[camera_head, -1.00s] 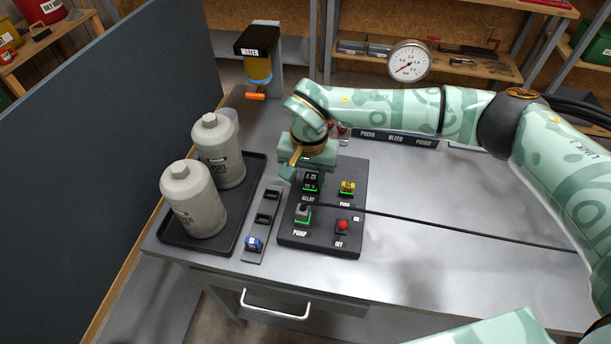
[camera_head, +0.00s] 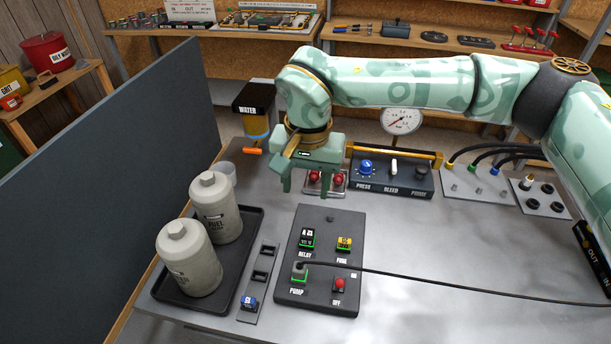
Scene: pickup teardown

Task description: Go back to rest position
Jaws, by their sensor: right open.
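My right gripper (camera_head: 312,190) is open and empty in the head view. It hangs above the bench, over the far side of the black control panel (camera_head: 347,222). The gripper is apart from all of these. My left gripper is not in view.
Two grey filter bottles (camera_head: 188,262) stand in a black tray (camera_head: 256,225) at left. A blue part (camera_head: 249,301) sits in a narrow holder. Behind stand a press, bleed and probe box (camera_head: 392,182) and a gauge (camera_head: 402,119). The right bench top is mostly clear.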

